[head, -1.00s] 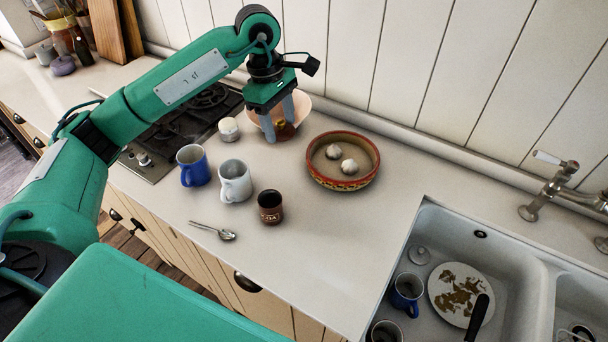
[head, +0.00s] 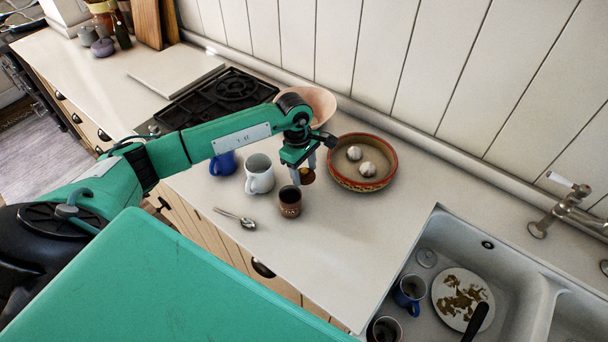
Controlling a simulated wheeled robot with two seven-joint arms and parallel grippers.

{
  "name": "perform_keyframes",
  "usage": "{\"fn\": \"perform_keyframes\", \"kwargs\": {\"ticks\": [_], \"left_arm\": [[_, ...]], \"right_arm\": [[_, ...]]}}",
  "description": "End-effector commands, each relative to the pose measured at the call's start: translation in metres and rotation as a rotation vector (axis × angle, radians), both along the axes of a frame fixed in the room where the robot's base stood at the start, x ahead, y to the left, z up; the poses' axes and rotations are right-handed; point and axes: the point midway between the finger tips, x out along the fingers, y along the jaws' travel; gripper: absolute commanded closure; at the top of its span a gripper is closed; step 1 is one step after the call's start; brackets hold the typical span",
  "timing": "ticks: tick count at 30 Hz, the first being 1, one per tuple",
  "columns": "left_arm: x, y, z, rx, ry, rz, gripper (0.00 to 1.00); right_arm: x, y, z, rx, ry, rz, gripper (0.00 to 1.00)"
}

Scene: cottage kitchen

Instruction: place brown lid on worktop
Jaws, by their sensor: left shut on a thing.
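My left gripper (head: 306,174) is shut on the brown lid (head: 307,177), a small brown piece showing between and below the fingertips in the head view. It is above the worktop (head: 340,225), just behind the dark brown cup (head: 290,203) and left of the patterned bowl (head: 361,183). I cannot tell exactly how high the lid is held. The fingers partly cover the lid. My right gripper is not in view.
A white mug (head: 259,176) and a blue mug (head: 223,163) stand left of the gripper. A pink bowl (head: 320,103) is behind my arm. A spoon (head: 236,217) lies near the front edge. The sink (head: 440,235) is right; the worktop before it is clear.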

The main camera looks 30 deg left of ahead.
Motion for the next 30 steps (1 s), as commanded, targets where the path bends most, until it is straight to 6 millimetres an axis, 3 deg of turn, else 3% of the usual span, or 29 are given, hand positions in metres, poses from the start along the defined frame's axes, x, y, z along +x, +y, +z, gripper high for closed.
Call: {"fn": "perform_keyframes", "kwargs": {"ticks": [11,23,24,30], "left_arm": [[-0.001,-0.001,-0.042,-0.001,0.002,0.001,0.66],[0.0,0.0,-0.049,0.001,0.0,-0.001,0.66],[0.0,0.0,-0.047,0.001,0.0,-0.001,0.39],[0.0,0.0,-0.047,0.0,0.0,-0.001,0.36]], "right_arm": [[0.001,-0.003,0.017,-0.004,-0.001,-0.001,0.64],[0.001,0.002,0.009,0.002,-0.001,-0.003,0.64],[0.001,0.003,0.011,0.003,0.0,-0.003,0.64],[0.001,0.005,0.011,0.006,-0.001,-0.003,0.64]]}}
